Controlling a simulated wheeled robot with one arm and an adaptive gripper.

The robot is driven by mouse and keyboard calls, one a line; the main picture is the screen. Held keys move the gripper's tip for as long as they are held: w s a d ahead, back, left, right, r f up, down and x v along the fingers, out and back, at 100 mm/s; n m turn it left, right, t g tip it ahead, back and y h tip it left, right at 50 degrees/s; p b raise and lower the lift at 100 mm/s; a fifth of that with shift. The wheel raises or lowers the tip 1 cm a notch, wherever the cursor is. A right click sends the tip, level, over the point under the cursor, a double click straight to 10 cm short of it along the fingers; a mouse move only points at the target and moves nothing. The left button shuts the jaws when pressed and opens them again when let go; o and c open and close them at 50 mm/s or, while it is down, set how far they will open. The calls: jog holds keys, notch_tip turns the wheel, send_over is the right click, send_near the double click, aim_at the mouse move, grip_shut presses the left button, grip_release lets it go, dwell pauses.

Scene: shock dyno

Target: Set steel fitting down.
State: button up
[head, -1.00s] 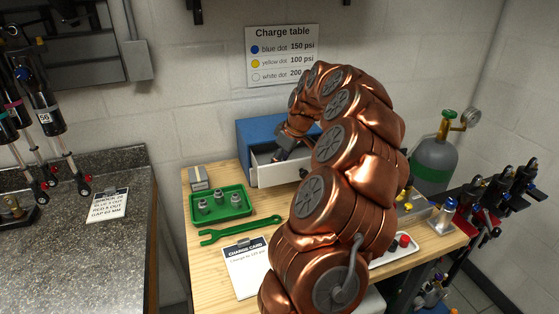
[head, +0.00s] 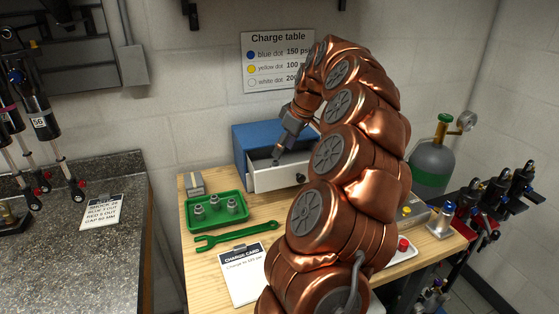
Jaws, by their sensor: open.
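My gripper (head: 277,156) is open over the pulled-out white drawer (head: 280,179) of the blue cabinet (head: 268,138). Its fingers point down toward the drawer's left part. I see no fitting between the fingers. The drawer's inside is mostly hidden by its front wall and my gripper, so I cannot tell whether a steel fitting lies in it. Steel fittings stand upright in the green tray (head: 217,224) to the left: a left one (head: 199,209), a middle one (head: 214,199) and a right one (head: 231,205).
A green wrench (head: 238,235) and a charge card (head: 240,275) lie in front of the tray. A small grey box (head: 194,184) stands behind it. My arm covers the table's middle. A charge table sign (head: 278,62) hangs above.

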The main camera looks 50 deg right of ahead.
jog(key=shift+b+v, duration=0.35)
jog(key=shift+v, duration=1.95)
jog(key=s+a+f+n+g+y, duration=0.1)
jog(key=a+f+n+g, duration=0.15)
jog(key=a, duration=2.65)
jog(key=s+a+f+m+g, duration=0.1)
jog(key=s+a+f, duration=0.2)
jog(key=s, duration=0.4)
jog(key=s+a+f+m+g+h, duration=0.1)
jog(key=s+a+f, duration=0.3)
jog(key=s, duration=0.4)
jog(key=s+a+f+m+g, duration=0.2)
jog(key=s+a+f, duration=0.2)
jog(key=s, duration=0.3)
jog(key=shift+s+a+f+h, duration=0.2)
jog(key=shift+s+f+h, duration=0.15)
jog(key=shift+f, duration=0.45)
jog(key=shift+m, duration=0.25)
